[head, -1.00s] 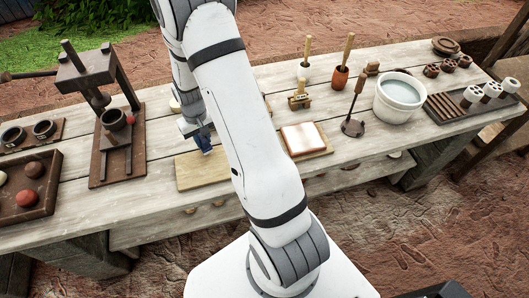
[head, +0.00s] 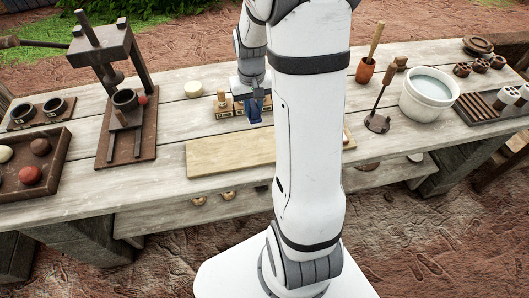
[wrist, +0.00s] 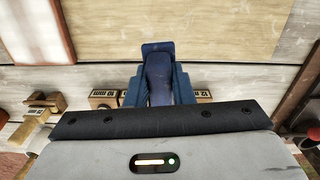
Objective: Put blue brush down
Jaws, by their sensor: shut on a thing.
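My gripper (wrist: 157,88) is shut on the blue brush (wrist: 158,66), which lies between its two blue fingers in the wrist view. In the head view my gripper (head: 254,108) is at the back of the table, at the small wooden blocks (head: 225,104) behind the pale board (head: 215,158). In the wrist view these blocks (wrist: 104,98) carry mm labels and sit on both sides of the fingers, partly hidden by my gripper. I cannot tell whether the brush touches a block or the table.
A press (head: 125,110) and a tray of balls (head: 35,170) stand to the left. A small pale bowl (head: 193,89) sits left of the blocks. The board is bare where visible.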

